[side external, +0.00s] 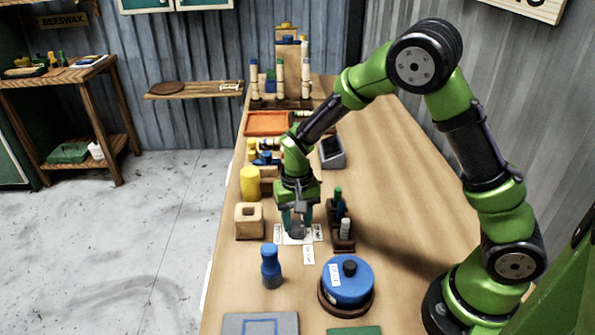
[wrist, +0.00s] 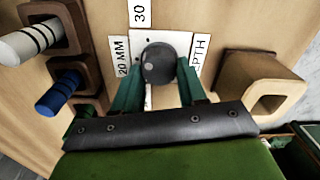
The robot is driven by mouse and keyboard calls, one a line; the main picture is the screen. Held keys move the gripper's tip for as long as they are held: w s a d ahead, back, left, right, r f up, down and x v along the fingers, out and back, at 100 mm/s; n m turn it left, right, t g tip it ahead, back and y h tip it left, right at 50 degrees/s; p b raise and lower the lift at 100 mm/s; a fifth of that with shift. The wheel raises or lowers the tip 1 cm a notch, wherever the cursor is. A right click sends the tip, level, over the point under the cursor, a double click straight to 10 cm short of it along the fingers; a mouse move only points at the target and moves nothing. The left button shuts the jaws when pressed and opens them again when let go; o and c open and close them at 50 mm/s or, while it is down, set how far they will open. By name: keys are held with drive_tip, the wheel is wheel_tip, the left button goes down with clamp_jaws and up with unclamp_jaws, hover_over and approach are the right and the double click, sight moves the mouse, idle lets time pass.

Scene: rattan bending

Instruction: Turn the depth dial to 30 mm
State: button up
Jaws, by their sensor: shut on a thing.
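The depth dial's dark round knob (wrist: 159,63) stands on a white plate in the wrist view. A small pale dot shows on the knob, left of its middle, on the side of the "20 MM" label (wrist: 122,57). A "30" label (wrist: 140,13) lies at the top, and a partly hidden label ending in "PTH" (wrist: 199,52) lies to the right. My gripper (wrist: 160,72) has its two green fingers on either side of the knob, shut on it. In the side external view, my gripper (side external: 296,226) points down over the dial plate (side external: 281,236).
A hollow wooden block (side external: 249,221) is close left. A blue bottle (side external: 271,268) and a round blue container (side external: 348,282) stand nearer the camera. The bench's right side is clear.

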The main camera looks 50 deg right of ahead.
sight(298, 223)
drive_tip(key=m, duration=0.5)
drive_tip(key=shift+s, duration=0.1)
drive_tip(key=shift+m, duration=0.4)
drive_tip(key=o, duration=1.1)
drive_tip(key=shift+c, duration=0.2)
wheel_tip(298, 223, up, 17)
drive_tip(key=shift+d, duration=0.1)
